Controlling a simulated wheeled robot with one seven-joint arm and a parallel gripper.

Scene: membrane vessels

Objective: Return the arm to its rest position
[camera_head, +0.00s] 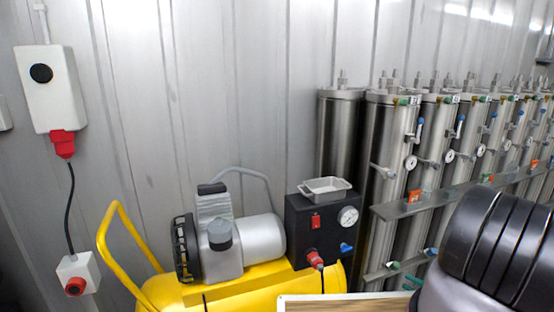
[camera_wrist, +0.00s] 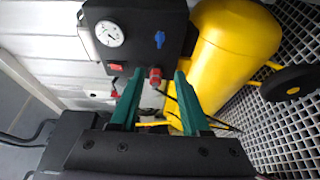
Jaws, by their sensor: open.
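My gripper (camera_wrist: 155,98) shows in the wrist view with two green fingers spread apart and nothing between them. Beyond the fingers is the black control box (camera_wrist: 140,35) of the compressor, with a white gauge (camera_wrist: 109,33), a red switch, a blue valve and a red fitting (camera_wrist: 155,76). The gap between the fingers and the box cannot be told exactly. In the head view a dark rounded segment of my arm (camera_head: 500,245) fills the lower right corner, and the gripper is not visible there.
A yellow compressor (camera_head: 240,290) with a black control box (camera_head: 312,228) stands at the lower middle. A grey tray (camera_head: 325,188) sits on the box. Steel membrane vessels (camera_head: 385,150) with gauges and valves line the right. A white wall box (camera_head: 50,90) hangs at left. A grated floor (camera_wrist: 270,120) shows.

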